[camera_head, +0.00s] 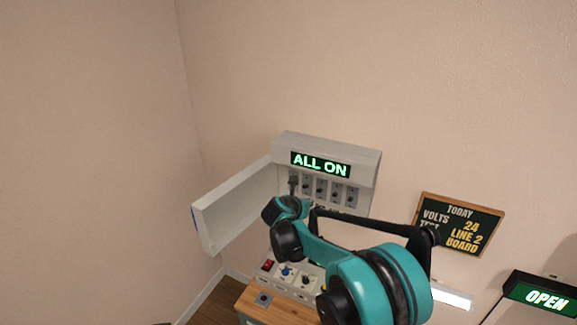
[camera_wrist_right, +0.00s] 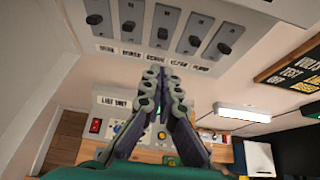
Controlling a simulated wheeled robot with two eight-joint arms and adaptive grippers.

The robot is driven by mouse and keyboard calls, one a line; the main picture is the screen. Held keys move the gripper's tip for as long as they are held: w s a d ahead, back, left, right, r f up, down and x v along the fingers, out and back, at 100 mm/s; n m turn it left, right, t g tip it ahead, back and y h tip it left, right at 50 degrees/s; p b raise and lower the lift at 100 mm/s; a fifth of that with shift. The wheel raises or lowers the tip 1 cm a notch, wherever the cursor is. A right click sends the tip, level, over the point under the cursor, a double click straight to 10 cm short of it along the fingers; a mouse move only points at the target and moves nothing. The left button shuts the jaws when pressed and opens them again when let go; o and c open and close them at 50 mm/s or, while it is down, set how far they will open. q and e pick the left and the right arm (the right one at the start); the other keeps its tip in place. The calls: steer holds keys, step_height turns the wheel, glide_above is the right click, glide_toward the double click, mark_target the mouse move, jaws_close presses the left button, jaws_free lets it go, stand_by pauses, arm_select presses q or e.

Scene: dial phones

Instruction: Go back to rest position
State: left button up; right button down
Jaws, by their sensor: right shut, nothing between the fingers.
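My right gripper (camera_head: 293,180) is raised in front of the open wall box, at the left end of its row of switches. In the right wrist view the right gripper's fingers (camera_wrist_right: 160,78) are together and empty, pointing up towards the switch row. The wall box (camera_head: 328,145) has a lit green sign (camera_head: 320,164) reading "ALL ON". Its row of dark toggle switches (camera_head: 321,190) also shows in the right wrist view (camera_wrist_right: 162,33). My arm hides part of the box's lower side. My left gripper is not in view.
The box's door (camera_head: 236,205) stands open to the left. Below, a wooden bench (camera_head: 262,300) carries a control unit with a red switch (camera_head: 268,265) and knobs. A chalkboard (camera_head: 458,226) and an "OPEN" sign (camera_head: 541,297) are to the right. The upper wall is clear.

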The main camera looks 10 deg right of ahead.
steer(key=s+d+r+m+g+y+b, duration=0.1)
steer(key=s+d+r+m+y, duration=0.1)
steer(key=s+m, duration=0.7)
steer(key=s+d+r+m+g+y, duration=0.15)
steer(key=s+m, duration=0.45)
steer(key=s, duration=0.6)
steer(key=s+a+f+m+y, duration=0.1)
steer(key=s+f+m, duration=0.2)
steer(key=s+m, duration=0.4)
steer(key=s+a+f+m+y+b, duration=0.1)
steer(key=s+a+f+m+y, duration=0.1)
steer(key=s+m, duration=0.5)
steer(key=s+f, duration=0.1)
steer(key=s, duration=0.4)
steer(key=shift+a+f, duration=0.2)
steer(key=shift+f, duration=0.05)
